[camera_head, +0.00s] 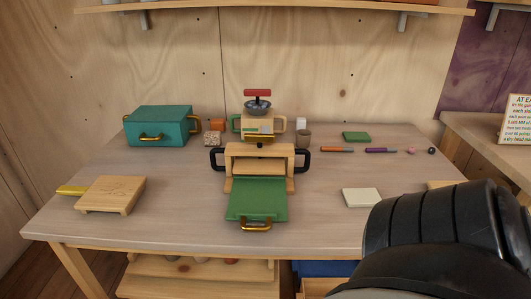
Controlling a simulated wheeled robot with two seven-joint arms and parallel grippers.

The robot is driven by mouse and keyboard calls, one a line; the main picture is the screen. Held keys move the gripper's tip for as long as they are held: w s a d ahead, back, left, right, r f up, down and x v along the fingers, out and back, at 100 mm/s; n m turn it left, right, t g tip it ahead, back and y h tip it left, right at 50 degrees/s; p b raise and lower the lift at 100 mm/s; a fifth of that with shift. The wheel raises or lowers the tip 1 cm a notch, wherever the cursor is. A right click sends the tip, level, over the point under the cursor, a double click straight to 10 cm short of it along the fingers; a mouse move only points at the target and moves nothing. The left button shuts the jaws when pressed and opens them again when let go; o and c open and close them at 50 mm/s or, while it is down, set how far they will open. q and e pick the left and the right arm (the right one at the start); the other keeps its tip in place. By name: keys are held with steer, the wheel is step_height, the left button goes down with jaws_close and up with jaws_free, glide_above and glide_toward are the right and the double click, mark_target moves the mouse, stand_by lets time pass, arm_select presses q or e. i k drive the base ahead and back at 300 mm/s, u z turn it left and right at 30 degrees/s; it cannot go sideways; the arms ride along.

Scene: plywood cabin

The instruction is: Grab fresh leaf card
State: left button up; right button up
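A pale cream card or thin stack of cards (361,197) lies flat on the right front part of the table; whether it bears a leaf is too small to tell. A small green block or pad (356,136) lies further back. A wooden press with black side handles (259,163) stands at the middle, with a green plate with a brass handle (257,203) in front of it. A black ribbed part of my arm fills the lower right, close to the cream card in the picture. No fingertips of either gripper show.
On the table (160,215) are a teal box (160,127), a wooden board (111,194), a wooden stand with a red-handled top (258,115), and pens (337,149). My arm hides the right front corner. The left front surface is mostly clear.

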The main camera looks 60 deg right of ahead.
mark_target(353, 197)
steer(key=u, duration=0.7)
steer(key=k, duration=1.05)
steer(key=z, duration=1.5)
